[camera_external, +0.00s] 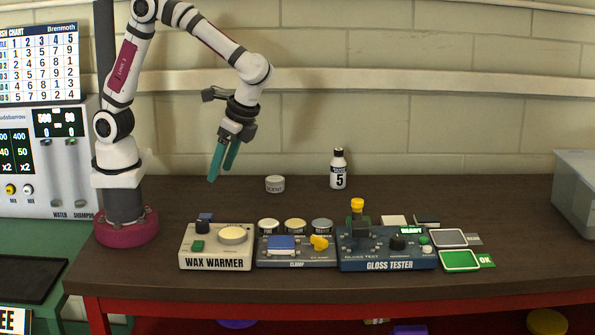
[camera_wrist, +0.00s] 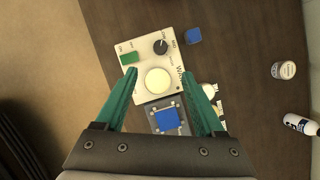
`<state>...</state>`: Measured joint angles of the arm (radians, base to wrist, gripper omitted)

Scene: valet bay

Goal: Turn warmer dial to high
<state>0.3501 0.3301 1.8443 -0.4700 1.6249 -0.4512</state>
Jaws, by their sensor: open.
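The wax warmer (camera_external: 216,262) is a cream box on the front left of the bench, and it also shows in the wrist view (camera_wrist: 147,72). Its small dark dial (camera_wrist: 160,47) sits near one corner, close to a green rectangular button (camera_wrist: 129,58) and a round cream pad (camera_wrist: 157,81). The dial's pointer setting is too small to read. My gripper (camera_external: 221,174) is open and empty, pointing down above and behind the warmer, apart from it. In the wrist view its teal fingers (camera_wrist: 159,72) frame the warmer's pad, with the dial beyond the fingertips.
A clamp unit (camera_external: 297,263) with a blue pad and a gloss tester (camera_external: 388,264) stand right of the warmer. A blue block (camera_wrist: 193,36) lies near the warmer's dial corner. A small tin (camera_external: 275,184) and a white bottle (camera_external: 339,170) stand behind, with bare bench around them.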

